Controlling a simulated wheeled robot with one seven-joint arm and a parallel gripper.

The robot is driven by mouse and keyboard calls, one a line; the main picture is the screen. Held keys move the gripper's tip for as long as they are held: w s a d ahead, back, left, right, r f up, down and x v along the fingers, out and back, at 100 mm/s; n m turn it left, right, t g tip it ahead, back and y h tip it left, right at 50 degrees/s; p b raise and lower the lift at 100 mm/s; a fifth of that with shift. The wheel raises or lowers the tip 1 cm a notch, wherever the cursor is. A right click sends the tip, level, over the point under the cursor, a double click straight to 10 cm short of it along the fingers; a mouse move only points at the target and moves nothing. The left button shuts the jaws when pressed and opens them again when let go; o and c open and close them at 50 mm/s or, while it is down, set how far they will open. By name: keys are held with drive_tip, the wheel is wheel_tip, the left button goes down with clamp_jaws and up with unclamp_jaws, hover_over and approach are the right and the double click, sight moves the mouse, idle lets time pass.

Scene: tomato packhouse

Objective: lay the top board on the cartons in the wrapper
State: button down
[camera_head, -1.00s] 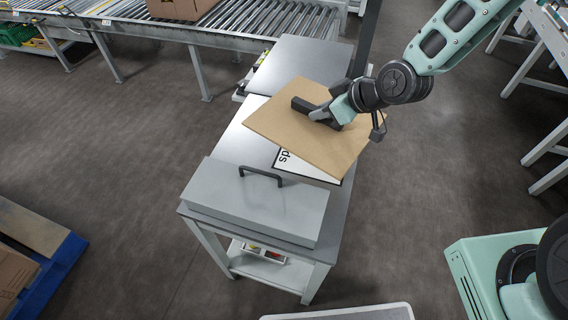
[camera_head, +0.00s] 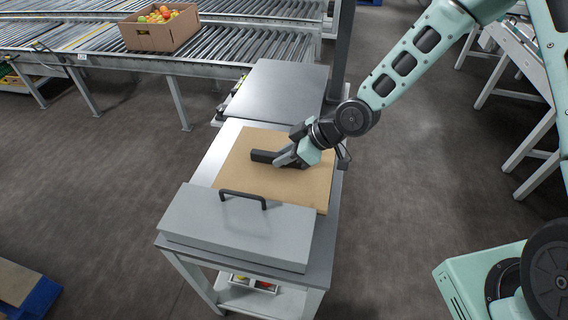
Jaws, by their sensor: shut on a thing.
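The top board (camera_head: 243,151) is a flat tan sheet with a dark handle-like block on its middle. My gripper (camera_head: 279,159) is shut on the board from above at that dark part. The board now appears low and roughly level over the work table, just behind the grey lidded unit (camera_head: 240,226). I cannot tell whether the board touches what is beneath it. No cartons show; anything under the board is hidden by it.
A grey plate (camera_head: 283,90) lies behind the board, with a dark upright post (camera_head: 341,50) at its right. A roller conveyor (camera_head: 100,50) at the back carries a carton of tomatoes (camera_head: 158,30). The lower shelf (camera_head: 258,298) holds small coloured items.

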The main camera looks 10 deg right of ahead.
drive_tip(key=shift+f, duration=1.4)
drive_tip(key=shift+f, duration=0.1)
drive_tip(key=c, duration=1.3)
unclamp_jaws()
